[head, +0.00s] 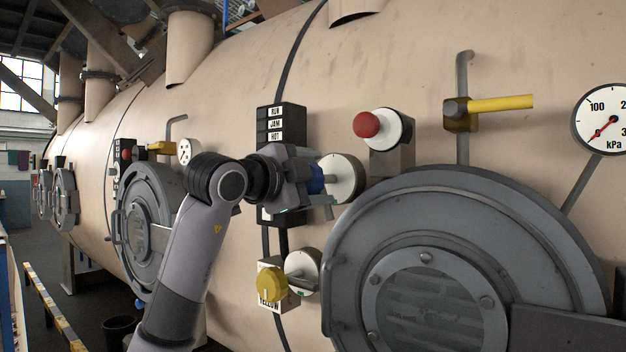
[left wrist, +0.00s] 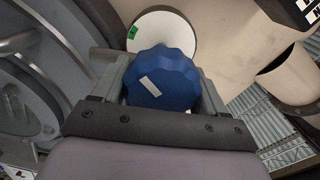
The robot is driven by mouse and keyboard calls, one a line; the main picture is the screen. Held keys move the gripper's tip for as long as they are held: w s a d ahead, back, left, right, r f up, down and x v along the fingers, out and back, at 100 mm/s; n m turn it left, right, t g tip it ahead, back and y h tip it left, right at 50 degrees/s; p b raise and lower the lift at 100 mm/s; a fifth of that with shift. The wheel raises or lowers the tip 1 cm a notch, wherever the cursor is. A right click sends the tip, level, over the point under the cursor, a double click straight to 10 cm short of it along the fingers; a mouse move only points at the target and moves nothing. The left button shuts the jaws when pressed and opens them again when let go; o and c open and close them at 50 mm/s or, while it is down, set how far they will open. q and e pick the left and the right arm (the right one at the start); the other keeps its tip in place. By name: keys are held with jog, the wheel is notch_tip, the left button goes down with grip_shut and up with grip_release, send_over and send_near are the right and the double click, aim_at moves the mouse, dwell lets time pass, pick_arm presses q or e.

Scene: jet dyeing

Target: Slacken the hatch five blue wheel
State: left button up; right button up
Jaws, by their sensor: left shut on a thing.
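The blue wheel (left wrist: 165,75) is a scalloped knob with a white mark, in front of a round white plate (left wrist: 160,30) with a small green patch. In the head view the wheel (head: 315,178) is mostly hidden behind my gripper, and its white plate (head: 345,178) shows to the right. My left gripper (head: 312,180) is shut on the blue wheel, with a finger on each side of it in the left wrist view (left wrist: 163,85). The large grey round hatch (head: 470,240) is at the right, close to the wheel. My right gripper is not in view.
A yellow knob (head: 270,284) is below the wheel. A red button (head: 366,125), a yellow-handled valve (head: 500,103) and a kPa gauge (head: 603,120) are on the beige vessel to the right. A black label box (head: 281,130) is just above my gripper. Another hatch (head: 145,230) is at left.

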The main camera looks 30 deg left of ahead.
pick_arm(q)
jog(key=m, duration=0.4)
jog(key=shift+f+m+b, duration=0.2)
jog(key=shift+m+b, duration=0.1)
jog(key=shift+m, duration=0.1)
jog(key=m, duration=0.3)
jog(key=shift+f+m, duration=0.15)
jog(key=shift+m, duration=0.15)
jog(key=m, duration=0.3)
jog(key=shift+f+m+b, duration=0.15)
jog(key=shift+m+b, duration=0.15)
jog(key=shift+b, duration=0.1)
jog(key=m, duration=0.3)
jog(key=shift+a+f+m, duration=0.1)
jog(key=shift+m, duration=0.2)
jog(key=m, duration=0.4)
jog(key=shift+a+f+m, duration=0.1)
jog(key=shift+a+m, duration=0.05)
jog(key=shift+m, duration=0.15)
jog(key=m, duration=0.4)
jog(key=shift+w+a+m, duration=0.1)
jog(key=shift+a+m, duration=0.05)
jog(key=shift+m, duration=0.15)
jog(key=m+p, duration=0.1)
jog(key=m, duration=0.5)
jog(key=shift+a, duration=0.2)
jog(key=shift+m, duration=0.3)
